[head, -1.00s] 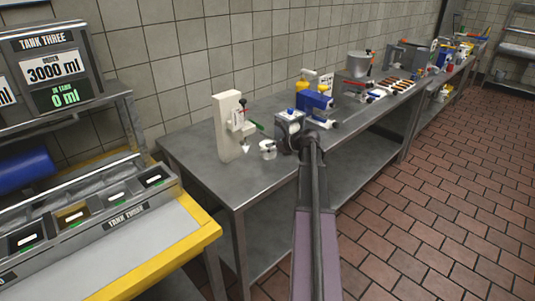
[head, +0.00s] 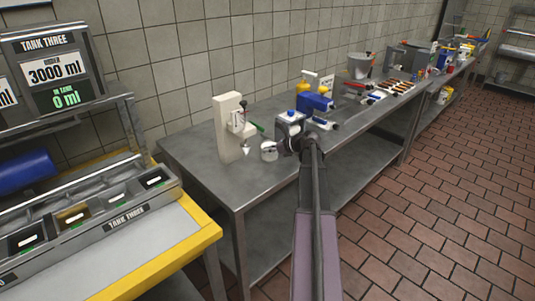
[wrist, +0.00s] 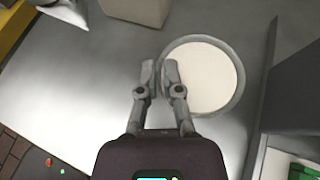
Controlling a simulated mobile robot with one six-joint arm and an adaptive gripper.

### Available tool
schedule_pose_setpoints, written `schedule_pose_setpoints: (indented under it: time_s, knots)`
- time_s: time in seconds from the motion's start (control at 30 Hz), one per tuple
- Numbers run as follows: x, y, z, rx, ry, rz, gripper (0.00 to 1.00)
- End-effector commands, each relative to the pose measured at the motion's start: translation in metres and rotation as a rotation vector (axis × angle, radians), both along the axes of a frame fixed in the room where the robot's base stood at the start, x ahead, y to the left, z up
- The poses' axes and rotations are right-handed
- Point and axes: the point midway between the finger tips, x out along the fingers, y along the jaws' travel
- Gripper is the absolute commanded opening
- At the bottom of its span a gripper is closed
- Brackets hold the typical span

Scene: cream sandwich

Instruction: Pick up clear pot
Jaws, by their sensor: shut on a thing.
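The clear pot (wrist: 241,78) is round, with pale cream-white contents filling its view from above in the wrist view. It stands on the metal table in the head view (head: 269,152), just right of the cream-coloured dispenser. My gripper (wrist: 160,72) is at the pot's left side in the wrist view. Its two fingers are close together and shut on the pot's rim, one finger outside and one over the inside. The pot looks upright. My arm hides part of the area right of the pot in the head view.
The cream dispenser (head: 229,127) with a pointed nozzle stands close left of the pot. A grey box machine with a blue knob (head: 291,115) stands just behind my gripper. Bare metal table (head: 200,150) lies to the left. A yellow-edged counter (head: 212,230) is at front left.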

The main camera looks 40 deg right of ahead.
Motion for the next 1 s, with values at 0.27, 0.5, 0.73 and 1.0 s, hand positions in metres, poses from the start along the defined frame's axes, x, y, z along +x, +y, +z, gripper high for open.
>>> schedule_pose_setpoints:
  time_s: [0.27,0.5,0.73,1.0]
  knots:
    - [-0.001,-0.001,0.002,-0.002,0.003,-0.001,0.0]
    - [-0.001,-0.001,0.013,-0.001,0.002,-0.001,0.0]
    - [-0.001,-0.001,0.031,-0.001,0.002,-0.001,0.0]
    - [-0.032,-0.014,0.039,-0.001,0.001,-0.004,0.0]
